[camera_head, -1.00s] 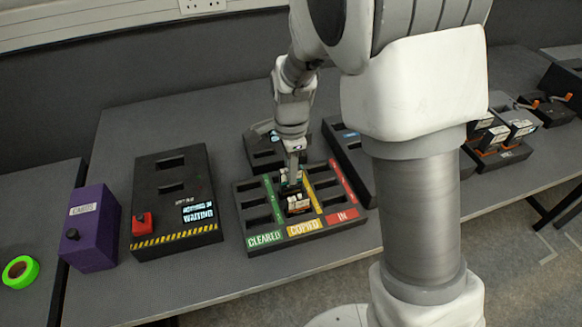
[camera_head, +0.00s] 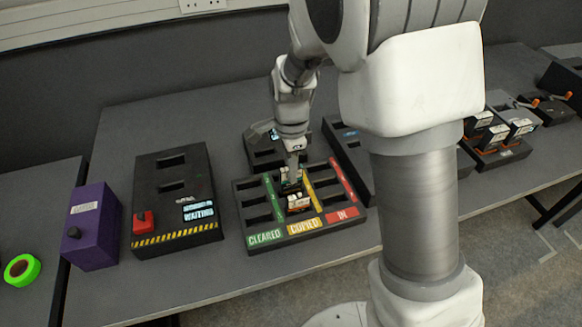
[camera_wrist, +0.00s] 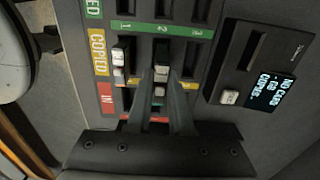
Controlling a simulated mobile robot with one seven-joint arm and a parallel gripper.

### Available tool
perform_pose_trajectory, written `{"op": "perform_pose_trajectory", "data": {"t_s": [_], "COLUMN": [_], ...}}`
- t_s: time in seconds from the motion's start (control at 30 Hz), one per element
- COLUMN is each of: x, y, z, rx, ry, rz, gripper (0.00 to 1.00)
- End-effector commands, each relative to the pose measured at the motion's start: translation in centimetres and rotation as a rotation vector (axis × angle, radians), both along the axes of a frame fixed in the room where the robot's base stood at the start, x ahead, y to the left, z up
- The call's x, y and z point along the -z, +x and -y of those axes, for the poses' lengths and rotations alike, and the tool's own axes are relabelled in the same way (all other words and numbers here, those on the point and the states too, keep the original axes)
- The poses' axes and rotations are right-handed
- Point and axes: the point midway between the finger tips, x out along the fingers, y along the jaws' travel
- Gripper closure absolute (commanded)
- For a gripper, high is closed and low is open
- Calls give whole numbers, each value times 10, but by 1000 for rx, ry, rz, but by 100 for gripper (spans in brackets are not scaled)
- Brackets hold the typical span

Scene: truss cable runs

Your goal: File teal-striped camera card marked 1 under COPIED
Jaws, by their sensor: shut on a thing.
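The black filing tray (camera_head: 245,213) has CLEARED, COPIED and IN columns. My gripper (camera_head: 291,178) points down over the middle COPIED column. In the wrist view, my gripper (camera_wrist: 160,80) is shut on a dark card with a pale label (camera_wrist: 160,73), at the second COPIED slot. The fingers hide much of it; I cannot read its mark. A hint of teal shows by the fingertips in the head view. Another dark card with a white label (camera_head: 298,202) stands in the front COPIED slot; it also shows in the wrist view (camera_wrist: 118,62).
Left of the tray is a black box (camera_head: 172,215) with a red button and a WAITING display. A purple box (camera_head: 92,230) and green tape roll (camera_head: 22,269) lie farther left. Behind the tray is a reader (camera_wrist: 253,65) reading NO CARD. More cards stand at right (camera_head: 490,135).

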Motion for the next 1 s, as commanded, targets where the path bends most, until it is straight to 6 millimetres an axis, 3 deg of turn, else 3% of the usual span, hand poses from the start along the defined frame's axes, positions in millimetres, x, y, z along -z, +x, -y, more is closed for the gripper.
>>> {"op": "perform_pose_trajectory", "data": {"t_s": [1.0], "x": [10], "y": [0], "z": [0], "rx": [0], "ry": [0], "rz": [0], "gripper": [100]}}
